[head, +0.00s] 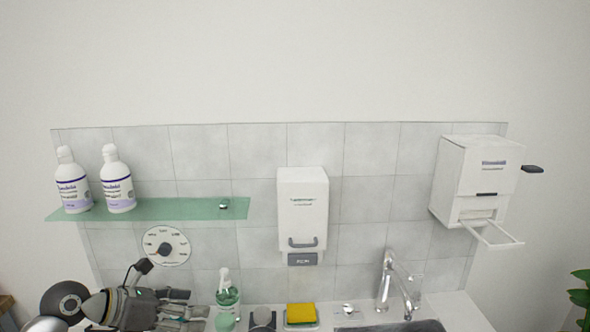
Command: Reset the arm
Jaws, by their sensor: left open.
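My left arm comes in at the lower left, and its gripper (196,303) points right, low in front of the tiled wall. Its fingers are apart, and I see nothing held between them. The gripper is just left of a green pump bottle (228,296), with a small gap in the picture; the distance in depth is hard to tell. My right gripper is not in view.
A glass shelf (170,209) with two white bottles (73,184) (117,182) is above the gripper. A round dial (166,246), a white dispenser (303,212) and a white box (468,185) hang on the wall. A yellow sponge (301,312) and a faucet (388,282) stand right.

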